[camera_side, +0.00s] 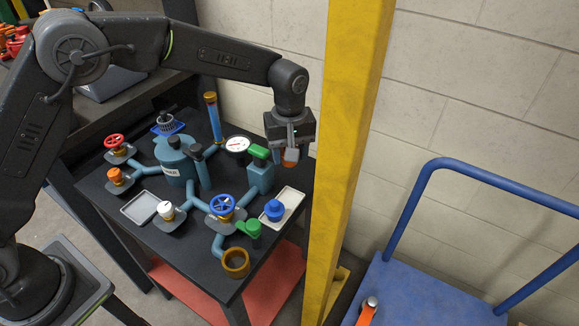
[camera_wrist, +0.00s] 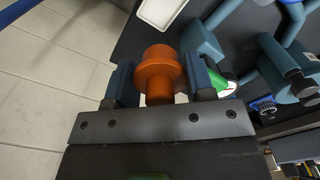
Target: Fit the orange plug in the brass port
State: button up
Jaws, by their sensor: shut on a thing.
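My gripper (camera_side: 288,150) is shut on the orange plug (camera_wrist: 160,70), at the right of the bench in the side view. In the wrist view, the plug sits between my two fingers (camera_wrist: 160,88), its round flanged end facing the camera. In the side view only a small part of the plug (camera_side: 291,156) shows below the jaws. The brass port (camera_side: 236,262) is an open ring at the bench's front corner, at the end of a blue pipe. My gripper is above and behind it, well apart. The port is not visible in the wrist view.
A white tray (camera_side: 294,196) holds a blue plug (camera_side: 274,210). A blue valve wheel (camera_side: 222,205) and green handle (camera_side: 250,228) stand near the port. A grey tray (camera_side: 139,208) looks empty. A yellow post (camera_side: 345,130) stands close to the right of my gripper.

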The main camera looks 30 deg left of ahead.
notch_tip(320, 180, up, 2)
jog(key=shift+r, duration=0.2)
jog(key=s, duration=2.1)
jog(key=shift+s+d+f, duration=0.15)
jog(key=shift+f, duration=2.45)
jog(key=shift+s+d+f, duration=0.1)
jog(key=shift+f, duration=2.45)
jog(key=shift+f, duration=1.1)
